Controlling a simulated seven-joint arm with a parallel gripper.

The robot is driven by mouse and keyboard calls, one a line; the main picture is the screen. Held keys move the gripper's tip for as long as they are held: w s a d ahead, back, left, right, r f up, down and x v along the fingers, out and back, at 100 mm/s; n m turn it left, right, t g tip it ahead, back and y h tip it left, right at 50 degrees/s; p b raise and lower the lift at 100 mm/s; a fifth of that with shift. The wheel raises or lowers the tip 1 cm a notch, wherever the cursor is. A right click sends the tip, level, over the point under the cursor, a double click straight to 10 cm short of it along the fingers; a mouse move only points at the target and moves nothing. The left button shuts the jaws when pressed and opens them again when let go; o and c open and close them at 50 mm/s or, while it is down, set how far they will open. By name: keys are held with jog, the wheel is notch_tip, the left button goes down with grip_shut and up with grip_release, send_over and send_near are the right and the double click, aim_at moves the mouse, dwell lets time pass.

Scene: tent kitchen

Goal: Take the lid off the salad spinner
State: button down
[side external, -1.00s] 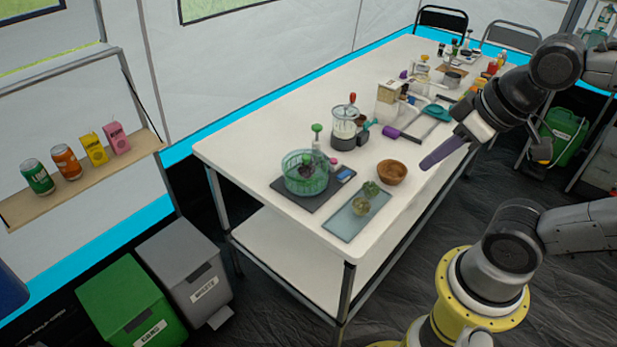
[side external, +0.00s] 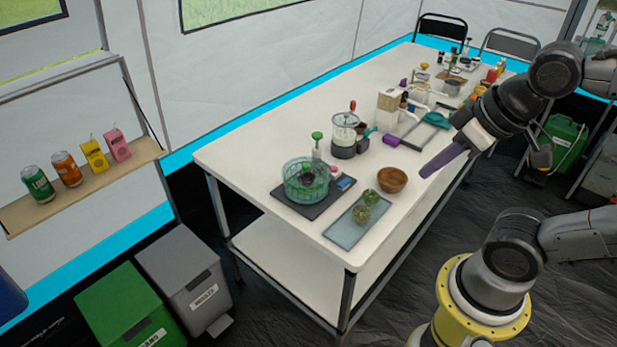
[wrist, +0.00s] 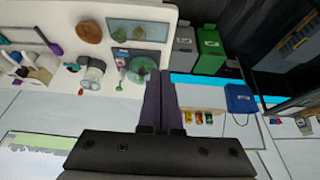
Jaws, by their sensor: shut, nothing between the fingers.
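A see-through green round container (side external: 306,180), which I take for the salad spinner, stands on a dark board at the table's near left end. A dark shape shows at its middle; I cannot tell clearly whether that is a lid knob or contents. In the wrist view it (wrist: 142,68) is seen from above, just beyond and left of my fingers. My gripper (side external: 424,174) is shut and empty, with long purple fingers. In the side view it is right of the spinner and apart from it, beyond the wooden bowl. In the wrist view the fingers (wrist: 161,84) lie together.
A grey-blue tray (side external: 345,234) with green round items and a wooden bowl (side external: 392,180) sit beside the spinner. A small bottle with a green top (side external: 317,148) and a red-handled appliance (side external: 345,130) stand behind it. The table's back left is clear.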

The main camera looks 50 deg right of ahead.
jog(key=c, duration=0.6)
grip_release()
